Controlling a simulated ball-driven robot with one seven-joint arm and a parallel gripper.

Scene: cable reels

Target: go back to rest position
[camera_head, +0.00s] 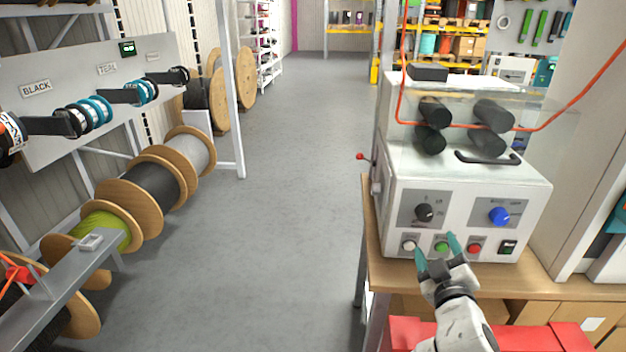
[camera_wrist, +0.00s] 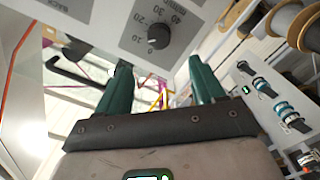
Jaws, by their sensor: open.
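My gripper (camera_head: 437,246) is at the lower right of the head view, just in front of the white machine (camera_head: 465,180) on the wooden workbench (camera_head: 540,280). Its two teal fingers are apart with nothing between them. They overlap the row of white, green and red buttons in the picture; I cannot tell whether they touch the panel. In the wrist view, the fingers (camera_wrist: 163,80) are spread, and the machine's panel with a black dial (camera_wrist: 152,36) lies beyond them.
A red box (camera_head: 480,335) is below the bench's front edge. Cable reels (camera_head: 150,190) and a label board (camera_head: 90,90) line the left. The grey floor (camera_head: 280,190) between is clear.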

